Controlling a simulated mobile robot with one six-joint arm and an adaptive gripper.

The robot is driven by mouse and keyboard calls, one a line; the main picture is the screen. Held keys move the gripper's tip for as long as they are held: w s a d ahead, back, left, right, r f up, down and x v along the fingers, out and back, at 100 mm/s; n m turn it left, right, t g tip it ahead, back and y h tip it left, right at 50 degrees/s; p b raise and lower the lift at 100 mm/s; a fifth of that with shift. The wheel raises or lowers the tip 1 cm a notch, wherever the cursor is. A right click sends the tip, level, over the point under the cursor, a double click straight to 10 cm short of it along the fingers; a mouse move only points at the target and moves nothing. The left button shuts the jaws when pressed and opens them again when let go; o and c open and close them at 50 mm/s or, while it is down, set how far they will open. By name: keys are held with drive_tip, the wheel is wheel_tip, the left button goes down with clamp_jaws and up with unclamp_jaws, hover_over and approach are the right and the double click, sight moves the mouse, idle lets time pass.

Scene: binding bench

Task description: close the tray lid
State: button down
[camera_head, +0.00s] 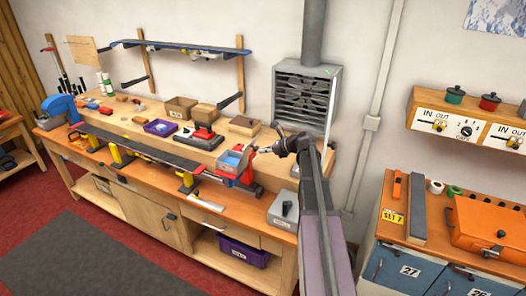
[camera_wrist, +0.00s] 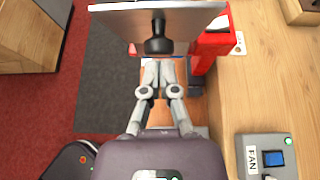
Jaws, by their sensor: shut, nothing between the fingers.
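The tray lid is a pale grey-blue panel (camera_head: 230,160) on the front part of the bench, raised and tilted above a red body. In the wrist view, the lid (camera_wrist: 115,15) crosses the top, with a black knob (camera_wrist: 159,42) facing my gripper. My gripper (camera_wrist: 160,66) is shut and empty, its fingertips close to the knob; whether they touch it I cannot tell. In the head view, my gripper (camera_head: 262,150) is just right of the lid. The inside of the tray is mostly hidden.
A red stand (camera_wrist: 209,45) rises beside the lid. Cardboard boxes (camera_head: 180,107) and a purple tray (camera_head: 160,128) lie further left. A vented metal hood (camera_head: 303,95) stands behind.

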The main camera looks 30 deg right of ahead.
drive_tip(key=shift+w+a+r+p, duration=0.15)
drive_tip(key=shift+r+p, duration=0.05)
drive_tip(key=shift+p, duration=0.15)
